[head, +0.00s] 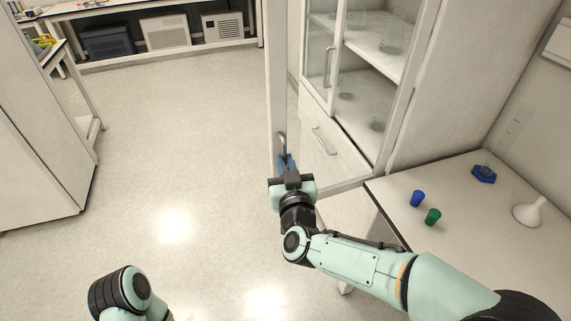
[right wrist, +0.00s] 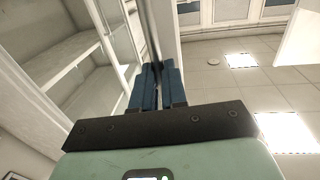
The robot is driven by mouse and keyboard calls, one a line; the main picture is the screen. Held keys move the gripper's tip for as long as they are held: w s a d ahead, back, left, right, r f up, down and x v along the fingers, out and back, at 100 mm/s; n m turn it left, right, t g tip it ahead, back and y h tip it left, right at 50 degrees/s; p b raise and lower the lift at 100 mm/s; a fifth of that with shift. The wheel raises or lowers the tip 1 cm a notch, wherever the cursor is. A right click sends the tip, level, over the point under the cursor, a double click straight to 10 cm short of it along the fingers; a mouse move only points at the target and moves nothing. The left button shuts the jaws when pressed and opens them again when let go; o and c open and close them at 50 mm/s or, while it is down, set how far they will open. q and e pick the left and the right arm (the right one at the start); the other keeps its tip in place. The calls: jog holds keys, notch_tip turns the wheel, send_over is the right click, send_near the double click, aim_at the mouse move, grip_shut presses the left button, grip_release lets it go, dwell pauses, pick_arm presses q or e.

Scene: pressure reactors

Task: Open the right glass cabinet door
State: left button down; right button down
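The right glass cabinet door (head: 276,80) stands ajar in the head view, its free edge swung out from the cabinet towards me. Shelves and a drawer show through its glass. Its grey bar handle (head: 282,142) is on the free edge. My right gripper (head: 287,164) is at the lower end of this handle. In the right wrist view, the blue fingers (right wrist: 157,88) are close together with the handle bar (right wrist: 150,35) between their tips. My left gripper is out of view; only part of my left arm shows at the bottom.
The closed left glass door with its handle (head: 328,66) and a drawer (head: 325,130) are behind. Floor (head: 180,150) at left is clear.

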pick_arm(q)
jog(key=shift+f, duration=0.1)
pick_arm(e)
jog(key=shift+d, duration=0.1)
